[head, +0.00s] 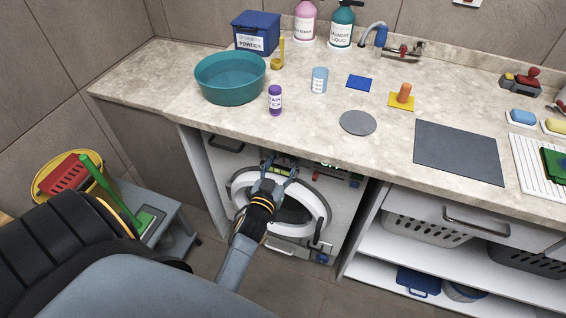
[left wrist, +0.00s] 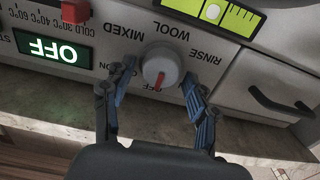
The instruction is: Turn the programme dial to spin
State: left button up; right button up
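The programme dial (left wrist: 160,66) is a round grey-white knob on the washing machine's front panel, seen upside down in the left wrist view. Its red pointer (left wrist: 159,81) points to the picture's bottom, at a partly covered label. The words MIXED, WOOL and RINSE are printed around it; I cannot see a spin label. My left gripper (left wrist: 158,88) is open, with blue-padded fingers either side of the dial and apart from it. In the head view the left gripper (head: 278,170) is at the top of the washing machine (head: 222,160) and hides the dial. My right gripper is not in view.
A green OFF display (left wrist: 53,50) and a red slider (left wrist: 75,11) are beside the dial. The detergent drawer (left wrist: 268,88) is on its other side. The countertop (head: 290,115) overhangs the machine. A grey stool (head: 180,215) stands at left.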

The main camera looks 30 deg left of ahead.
pick_arm(q)
jog(key=c, duration=0.7)
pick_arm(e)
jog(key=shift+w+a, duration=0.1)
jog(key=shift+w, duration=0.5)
